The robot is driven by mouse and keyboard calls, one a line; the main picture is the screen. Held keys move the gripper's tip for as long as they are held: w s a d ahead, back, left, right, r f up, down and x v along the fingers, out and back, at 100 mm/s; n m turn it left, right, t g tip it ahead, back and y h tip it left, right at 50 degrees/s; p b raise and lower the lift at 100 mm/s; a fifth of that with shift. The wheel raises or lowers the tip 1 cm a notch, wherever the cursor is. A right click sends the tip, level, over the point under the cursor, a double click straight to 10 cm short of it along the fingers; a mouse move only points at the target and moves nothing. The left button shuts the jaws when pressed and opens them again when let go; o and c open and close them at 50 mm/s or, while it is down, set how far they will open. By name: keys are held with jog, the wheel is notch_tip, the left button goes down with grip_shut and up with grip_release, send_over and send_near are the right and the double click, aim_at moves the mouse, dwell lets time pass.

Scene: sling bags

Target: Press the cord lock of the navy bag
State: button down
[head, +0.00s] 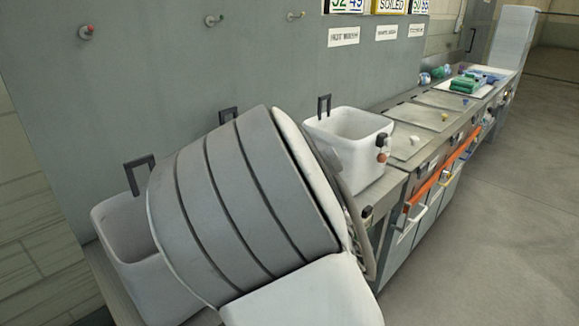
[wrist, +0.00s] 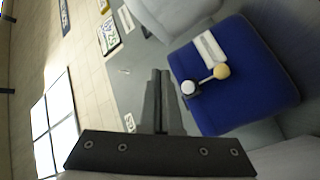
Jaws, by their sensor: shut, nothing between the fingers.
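The navy bag (wrist: 245,80) shows in the wrist view to the right of my fingers, as a bright blue padded block. On it sit a black cord lock with a white button (wrist: 188,87), a cream ball (wrist: 221,71) joined by a thin bar, and a white label (wrist: 208,47). My gripper (wrist: 161,72) is shut and empty, its tips just left of the white button in the picture. I cannot tell whether they touch it. In the head view my arm covers the middle, and neither the navy bag nor my gripper shows.
A long counter (head: 425,115) with small items runs back right. Open floor (head: 500,220) lies right of it.

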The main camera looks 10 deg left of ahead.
jog(key=w+a, duration=0.5)
jog(key=a, duration=0.1)
jog(key=shift+a, duration=0.3)
jog(key=shift+w+a, duration=0.15)
dwell(1.9)
jog(key=shift+w+a, duration=0.15)
jog(key=shift+a, duration=0.05)
jog(key=shift+w+a, duration=0.45)
jog(key=shift+a, duration=0.15)
dwell(1.0)
jog(key=shift+s+d, duration=0.1)
jog(key=shift+d, duration=0.05)
dwell(0.4)
jog(key=shift+s+d, duration=0.6)
jog(key=shift+d, duration=0.2)
jog(key=shift+s+d+b, duration=0.2)
jog(key=shift+s+d, duration=0.6)
jog(key=shift+d, duration=0.2)
jog(key=shift+s+d+b, duration=0.15)
jog(key=shift+s+d, duration=0.6)
jog(key=shift+d, duration=0.25)
